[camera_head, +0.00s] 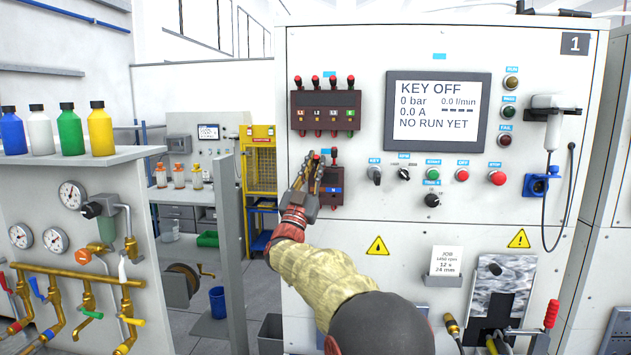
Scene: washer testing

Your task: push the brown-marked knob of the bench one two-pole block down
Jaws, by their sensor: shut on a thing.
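The bench one two-pole block (339,185) is a small dark red-brown box on the white panel, below the wider block. Its right knob (334,153) has a red tip and stands up above a blue mark. My gripper (315,158) reaches up in front of the block's left side, its fingers shut around the left knob, whose red tip shows between them. The gripper covers the left part of the block, so the brown mark is hidden. I cannot tell how far down the left knob sits.
A wider block (326,112) with several red-tipped knobs sits just above. To the right are a display (437,110) reading KEY OFF, a key switch (374,176) and several buttons. A handset (548,120) with a cable hangs at the far right. Bottles and gauges stand left.

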